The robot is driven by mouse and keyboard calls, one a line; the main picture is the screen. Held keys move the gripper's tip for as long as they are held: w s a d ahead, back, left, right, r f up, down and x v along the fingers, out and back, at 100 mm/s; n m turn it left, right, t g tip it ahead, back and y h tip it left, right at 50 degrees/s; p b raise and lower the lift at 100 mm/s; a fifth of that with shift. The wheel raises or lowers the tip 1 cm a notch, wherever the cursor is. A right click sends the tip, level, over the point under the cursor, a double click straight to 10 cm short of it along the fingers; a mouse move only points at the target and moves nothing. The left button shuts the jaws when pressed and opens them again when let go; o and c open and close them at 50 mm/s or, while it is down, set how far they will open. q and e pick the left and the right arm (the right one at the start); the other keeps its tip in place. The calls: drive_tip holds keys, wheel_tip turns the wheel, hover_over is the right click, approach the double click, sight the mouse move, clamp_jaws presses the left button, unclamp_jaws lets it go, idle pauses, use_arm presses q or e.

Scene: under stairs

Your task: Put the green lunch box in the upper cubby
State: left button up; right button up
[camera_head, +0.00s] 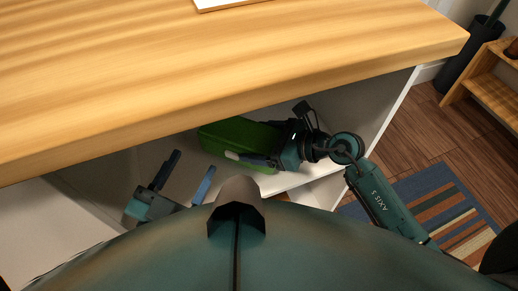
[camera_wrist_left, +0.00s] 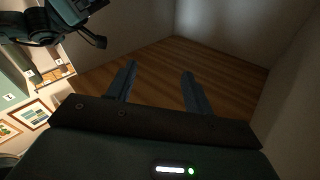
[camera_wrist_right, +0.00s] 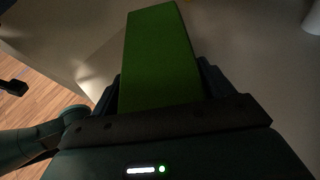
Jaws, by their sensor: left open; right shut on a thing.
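The green lunch box (camera_head: 240,139) is inside a white cubby under the wooden top, in the head view. In the right wrist view the lunch box (camera_wrist_right: 160,60) lies between the fingers of my right gripper (camera_wrist_right: 161,88), which is shut on it. My right gripper also shows in the head view (camera_head: 262,160) at the box's right end. Whether the box touches the cubby floor (camera_head: 300,178) is unclear. My left gripper (camera_head: 188,168) is open and empty, to the left of the box; its spread fingers show in the left wrist view (camera_wrist_left: 160,82).
The wooden top (camera_head: 220,60) overhangs the cubby openings. A white side panel (camera_head: 385,110) stands right of my right gripper. A striped rug (camera_head: 440,205) lies on the floor at right, below a wooden shelf unit (camera_head: 490,85). A dark bin (camera_head: 468,55) stands behind.

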wheel_tip(320, 180, down, 3)
drive_tip(key=shift+r+b, duration=0.1)
drive_tip(key=shift+b, duration=0.5)
drive_tip(key=shift+f, duration=0.25)
use_arm(q)
drive_tip(key=shift+d, duration=0.15)
use_arm(e)
drive_tip(key=shift+r, duration=0.1)
drive_tip(key=shift+f, duration=0.2)
drive_tip(key=o, duration=1.1)
